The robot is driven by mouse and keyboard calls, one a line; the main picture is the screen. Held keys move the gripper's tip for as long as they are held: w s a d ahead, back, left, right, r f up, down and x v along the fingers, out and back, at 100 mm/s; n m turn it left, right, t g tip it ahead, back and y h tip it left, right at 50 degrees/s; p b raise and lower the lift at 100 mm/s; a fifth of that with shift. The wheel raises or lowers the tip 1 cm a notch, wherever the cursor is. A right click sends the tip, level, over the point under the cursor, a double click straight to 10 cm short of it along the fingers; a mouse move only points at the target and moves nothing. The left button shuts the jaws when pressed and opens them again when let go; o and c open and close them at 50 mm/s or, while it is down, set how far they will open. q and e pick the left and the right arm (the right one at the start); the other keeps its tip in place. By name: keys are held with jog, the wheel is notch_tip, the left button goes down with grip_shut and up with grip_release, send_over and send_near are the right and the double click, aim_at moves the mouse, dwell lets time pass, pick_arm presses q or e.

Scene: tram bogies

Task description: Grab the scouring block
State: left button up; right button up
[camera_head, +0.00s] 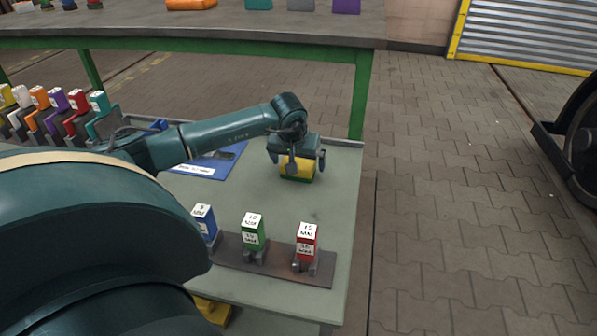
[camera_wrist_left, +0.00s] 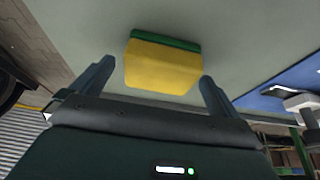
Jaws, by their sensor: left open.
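The scouring block (camera_head: 297,168), yellow with a green layer, lies on the grey-green table (camera_head: 300,202) near its far right corner. It also shows in the left wrist view (camera_wrist_left: 163,66), with its green layer on the far side. My left gripper (camera_head: 296,166) is over the block with its fingers apart. In the left wrist view the open left gripper (camera_wrist_left: 158,82) has one finger on each side of the block, with a gap at both sides. Whether the fingertips reach down beside the block is hard to tell. My right gripper is not in view.
A dark rack with blue, green (camera_head: 253,232) and red (camera_head: 306,243) labelled blocks stands nearer on the table. A blue mat (camera_head: 212,165) lies left of the scouring block. Several coloured pieces stand at the far left. A green-framed bench (camera_head: 364,95) stands behind.

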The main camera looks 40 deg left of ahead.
pick_arm(q)
jog(key=shift+x, duration=0.95)
jog(key=c, duration=1)
jog(key=shift+c, duration=0.2)
